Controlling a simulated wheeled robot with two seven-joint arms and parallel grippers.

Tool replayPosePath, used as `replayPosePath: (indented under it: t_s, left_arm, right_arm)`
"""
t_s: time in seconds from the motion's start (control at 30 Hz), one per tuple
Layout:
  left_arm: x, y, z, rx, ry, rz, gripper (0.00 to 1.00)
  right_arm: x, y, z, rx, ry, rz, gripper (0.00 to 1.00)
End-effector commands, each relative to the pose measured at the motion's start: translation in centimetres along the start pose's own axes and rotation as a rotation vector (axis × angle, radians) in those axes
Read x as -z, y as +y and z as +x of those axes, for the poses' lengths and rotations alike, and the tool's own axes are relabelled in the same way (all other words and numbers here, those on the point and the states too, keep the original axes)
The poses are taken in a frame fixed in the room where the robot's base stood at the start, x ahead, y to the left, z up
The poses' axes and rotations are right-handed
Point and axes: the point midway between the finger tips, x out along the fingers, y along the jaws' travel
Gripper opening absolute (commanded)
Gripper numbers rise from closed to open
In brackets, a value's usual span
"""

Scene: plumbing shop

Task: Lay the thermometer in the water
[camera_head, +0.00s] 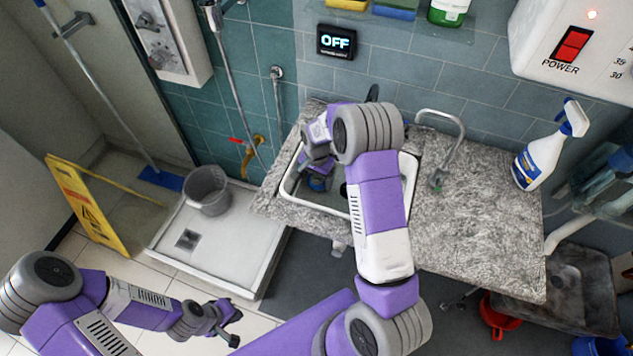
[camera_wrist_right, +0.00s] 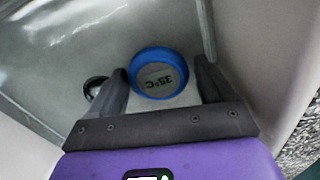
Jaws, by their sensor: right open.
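The thermometer (camera_wrist_right: 159,74) is a round disc with a blue rim and a grey face reading 35 °C, upside down in the right wrist view. In the head view its blue side (camera_head: 318,184) shows low inside the white-rimmed sink (camera_head: 411,166). My right gripper (camera_wrist_right: 163,68) is open, pointing down into the sink, with a finger on each side of the thermometer and visible gaps. The sink floor looks glossy; I cannot tell the water level. My left gripper (camera_head: 232,326) hangs low at the left, away from the sink; its jaws are too small to judge.
The sink sits in a speckled stone counter (camera_head: 480,215) with a curved tap (camera_head: 447,125) right of it. A spray bottle (camera_head: 549,148) stands at the right. A grey bucket (camera_head: 207,190) is in the shower tray (camera_head: 222,245), beside a yellow floor sign (camera_head: 88,205). The wall display (camera_head: 336,42) reads OFF.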

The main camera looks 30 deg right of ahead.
Motion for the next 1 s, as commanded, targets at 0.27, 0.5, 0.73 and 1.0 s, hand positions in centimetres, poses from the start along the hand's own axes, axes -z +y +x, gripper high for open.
replayPosePath:
  t_s: [0.27,0.5,0.73,1.0]
  left_arm:
    - [-0.1,0.5,-1.4,0.000,0.000,0.000,0.00]
    - [-0.1,0.7,-1.8,0.000,0.000,0.000,0.00]
    - [-0.1,0.7,-1.8,0.000,0.000,0.000,0.00]
    - [-0.1,0.7,-1.8,0.000,0.000,0.000,0.00]
  right_arm:
    - [0.0,-0.1,-6.3,0.003,0.002,0.001,0.81]
    - [0.0,0.0,-8.6,0.000,0.000,0.000,0.81]
    - [0.0,0.0,-8.8,0.000,-0.001,0.000,0.81]
    - [0.0,0.0,-8.8,0.000,-0.001,0.000,0.81]
